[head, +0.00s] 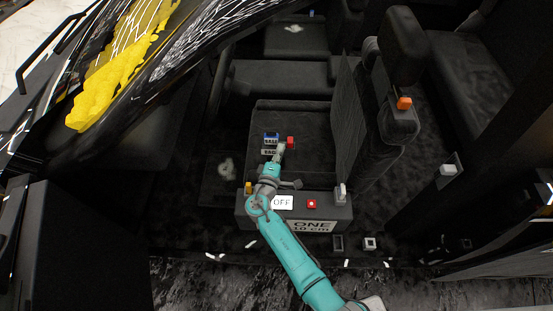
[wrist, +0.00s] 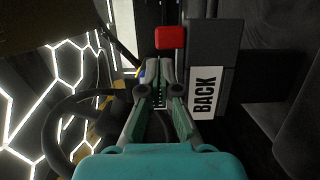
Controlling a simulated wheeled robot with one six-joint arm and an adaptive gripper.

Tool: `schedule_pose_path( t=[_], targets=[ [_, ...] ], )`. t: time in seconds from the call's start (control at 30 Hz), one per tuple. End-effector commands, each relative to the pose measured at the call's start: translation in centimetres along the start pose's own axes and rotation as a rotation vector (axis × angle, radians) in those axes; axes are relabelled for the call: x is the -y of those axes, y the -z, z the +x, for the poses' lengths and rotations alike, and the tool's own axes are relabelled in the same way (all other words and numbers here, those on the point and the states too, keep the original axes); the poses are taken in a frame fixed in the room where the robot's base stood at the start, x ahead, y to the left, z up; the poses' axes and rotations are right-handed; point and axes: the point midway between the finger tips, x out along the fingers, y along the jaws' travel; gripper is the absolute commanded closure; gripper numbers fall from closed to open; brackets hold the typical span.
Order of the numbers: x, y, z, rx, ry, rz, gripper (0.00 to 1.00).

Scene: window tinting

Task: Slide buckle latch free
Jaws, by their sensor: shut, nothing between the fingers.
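No part is plainly marked as the buckle latch; a small red block (head: 290,141) may be it. The block sits on the dark seat-like surface, just beyond my gripper (head: 280,152). In the wrist view the red block (wrist: 171,37) lies directly ahead of the fingertips of my gripper (wrist: 165,62). The fingers are together with nothing between them. I cannot tell whether they touch the block. A white label reading BACK (wrist: 205,93) lies to the right of the fingers on a dark panel. An orange block (head: 404,103) is on the upright seat at the right.
A blue-topped label (head: 271,138) is left of the red block. A steering wheel (wrist: 75,125) is at the left.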

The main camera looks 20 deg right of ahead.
Motion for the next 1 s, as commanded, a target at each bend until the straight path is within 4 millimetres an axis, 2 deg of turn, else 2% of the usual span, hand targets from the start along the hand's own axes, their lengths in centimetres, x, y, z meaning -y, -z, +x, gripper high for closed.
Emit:
schedule_pose_path(
  t=[0.2, 0.53, 0.77, 1.0],
  targets=[
    [0.0, 0.0, 1.4, 0.000, 0.000, 0.000, 1.00],
    [0.0, 0.0, 1.5, 0.000, 0.000, 0.001, 1.00],
    [0.0, -2.0, 2.0, 0.002, 0.000, 0.001, 1.00],
    [0.0, -2.1, 2.0, 0.003, 0.000, 0.000, 1.00]
  ],
)
